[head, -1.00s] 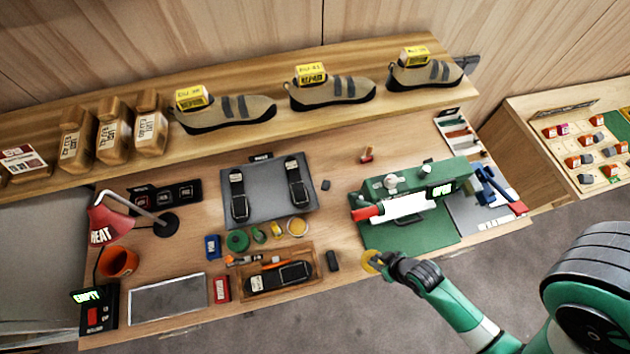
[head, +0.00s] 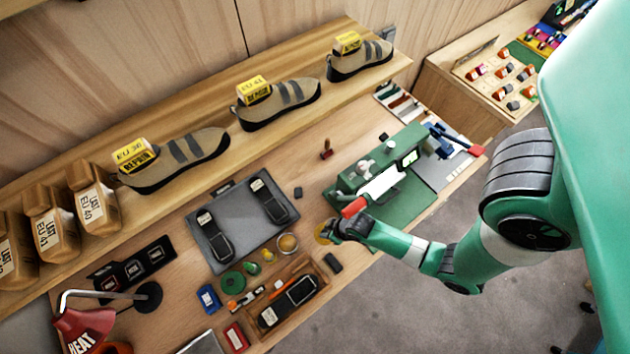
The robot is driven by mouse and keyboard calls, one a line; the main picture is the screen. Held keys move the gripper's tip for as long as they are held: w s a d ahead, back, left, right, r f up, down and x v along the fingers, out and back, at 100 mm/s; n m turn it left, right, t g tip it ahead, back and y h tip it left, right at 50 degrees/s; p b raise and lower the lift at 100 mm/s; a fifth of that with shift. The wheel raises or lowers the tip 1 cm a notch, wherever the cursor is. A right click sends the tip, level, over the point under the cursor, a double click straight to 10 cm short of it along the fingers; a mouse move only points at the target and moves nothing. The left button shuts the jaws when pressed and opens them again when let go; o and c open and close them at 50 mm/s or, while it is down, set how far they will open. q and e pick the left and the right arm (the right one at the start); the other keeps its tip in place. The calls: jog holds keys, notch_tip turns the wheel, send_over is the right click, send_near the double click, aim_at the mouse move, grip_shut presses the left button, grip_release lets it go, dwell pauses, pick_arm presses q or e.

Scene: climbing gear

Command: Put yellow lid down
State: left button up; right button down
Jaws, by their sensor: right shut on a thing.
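The yellow lid (head: 322,233) is a small round disc at the front edge of the workbench. My right gripper (head: 332,231) is shut on it, and the dark fingers cover its right side. The lid is between the green machine and the wooden tray. I cannot tell whether it touches the bench top. An open round container with a yellowish rim (head: 287,243) stands to the left of the lid, beside small green and yellow pieces. My left gripper is not in view.
A dark block (head: 333,263) lies near the lid. Shoes line the shelf above.

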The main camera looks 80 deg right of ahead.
jog(key=w+f, duration=0.1)
jog(key=w+d+f, duration=0.1)
jog(key=w+f+b, duration=0.1)
jog(key=w, duration=0.1)
jog(key=shift+w+d, duration=0.1)
jog(key=shift+d, duration=0.15)
jog(key=shift+f, duration=0.15)
jog(key=c, duration=0.7)
grip_release()
jog(key=shift+r, duration=0.3)
jog(key=s+a, duration=0.1)
jog(key=s, duration=0.3)
jog(key=s+a, duration=0.2)
jog(key=s, duration=0.1)
jog(key=s+a, duration=0.1)
jog(key=s, duration=0.3)
jog(key=shift+s+a+r+b, duration=0.15)
jog(key=shift+s+r+b, duration=0.15)
jog(key=shift+s+r, duration=0.1)
